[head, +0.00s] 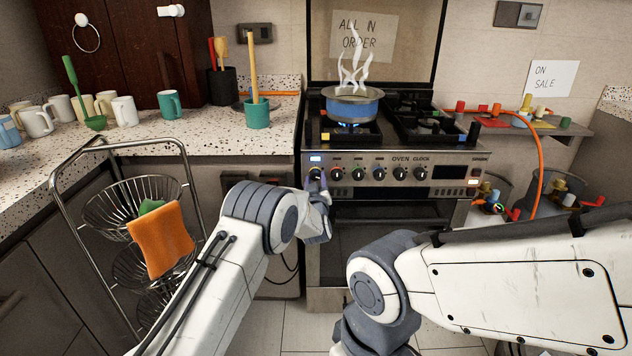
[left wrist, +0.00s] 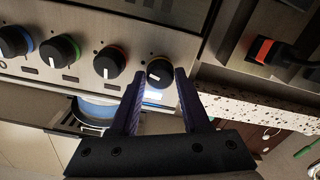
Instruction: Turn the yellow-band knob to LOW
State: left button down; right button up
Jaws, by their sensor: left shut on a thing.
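The yellow-band knob (left wrist: 160,71) is the end knob of the row on the stove panel (head: 430,160). It is black with a white pointer mark and a pale yellowish ring. My left gripper (left wrist: 160,76) is shut on it, one finger on each side. My right gripper is out of view; only parts of my right arm show.
A red-ring knob (left wrist: 110,61) sits close beside the held one, with more knobs further along. A steaming blue pot (head: 352,106) stands on a burner with a blue flame (head: 346,125). A wire basket rack (head: 70,205) with an orange cloth (head: 160,240) stands left.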

pick_arm(q)
jog(key=m, duration=0.3)
jog(key=shift+m, duration=1.9)
jog(key=shift+c, duration=1.9)
grip_release()
jog(key=s, duration=1)
jog(key=shift+s+p, duration=0.25)
jog(key=shift+p, duration=0.1)
jog(key=shift+a, duration=0.1)
